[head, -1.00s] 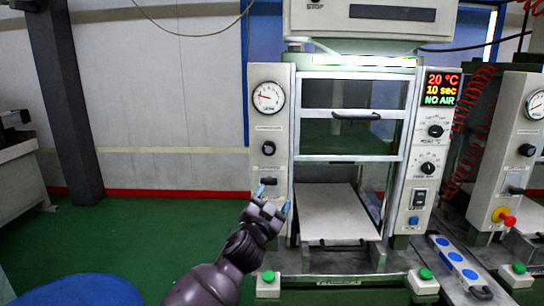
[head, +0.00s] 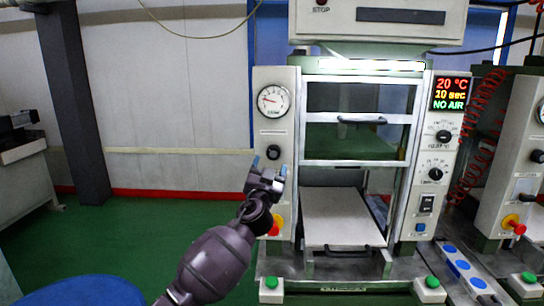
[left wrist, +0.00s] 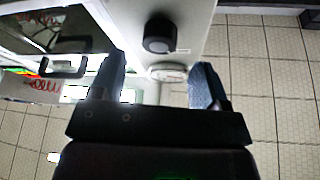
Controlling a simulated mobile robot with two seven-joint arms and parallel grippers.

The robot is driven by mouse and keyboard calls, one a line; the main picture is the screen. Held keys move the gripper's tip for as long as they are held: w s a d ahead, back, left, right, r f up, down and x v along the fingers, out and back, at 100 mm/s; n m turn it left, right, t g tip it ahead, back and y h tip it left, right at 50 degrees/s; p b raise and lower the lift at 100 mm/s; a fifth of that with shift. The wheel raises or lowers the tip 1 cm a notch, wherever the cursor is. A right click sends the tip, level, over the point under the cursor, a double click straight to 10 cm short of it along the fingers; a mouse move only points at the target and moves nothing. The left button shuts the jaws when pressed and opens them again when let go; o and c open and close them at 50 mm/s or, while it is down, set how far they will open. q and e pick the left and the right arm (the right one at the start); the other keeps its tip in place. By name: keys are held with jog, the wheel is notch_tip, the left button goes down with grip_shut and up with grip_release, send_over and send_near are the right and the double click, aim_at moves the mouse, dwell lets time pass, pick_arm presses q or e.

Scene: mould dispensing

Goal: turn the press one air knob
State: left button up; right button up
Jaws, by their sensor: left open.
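Press one (head: 345,240) stands right of centre. Its left panel carries a round gauge (head: 271,100) and a black knob (head: 273,152) under it; I cannot tell for certain which control is the air knob. My left gripper (head: 269,168) is open, just below that knob in the head view, and hides the part of the panel under it. In the left wrist view a black knob (left wrist: 159,33) shows ahead of the gap between the open fingers (left wrist: 160,78), apart from them, with the gauge (left wrist: 168,72) near it. The display (head: 451,94) reads NO AIR.
A red and yellow button (head: 275,225) sits lower on the left panel. Green buttons (head: 271,282) stand at the press base. A second press (head: 510,150) is at the right, beside a tray with blue discs (head: 462,265). The green floor (head: 150,230) at the left is open.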

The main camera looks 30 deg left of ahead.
aim_at(273, 155)
pick_arm(q)
jog(key=shift+x, duration=2.35)
pick_arm(e)
jog(key=shift+w+r, duration=0.55)
jog(key=shift+r, duration=0.2)
pick_arm(q)
jog(key=shift+c, duration=0.4)
pick_arm(e)
jog(key=shift+s+f, duration=0.1)
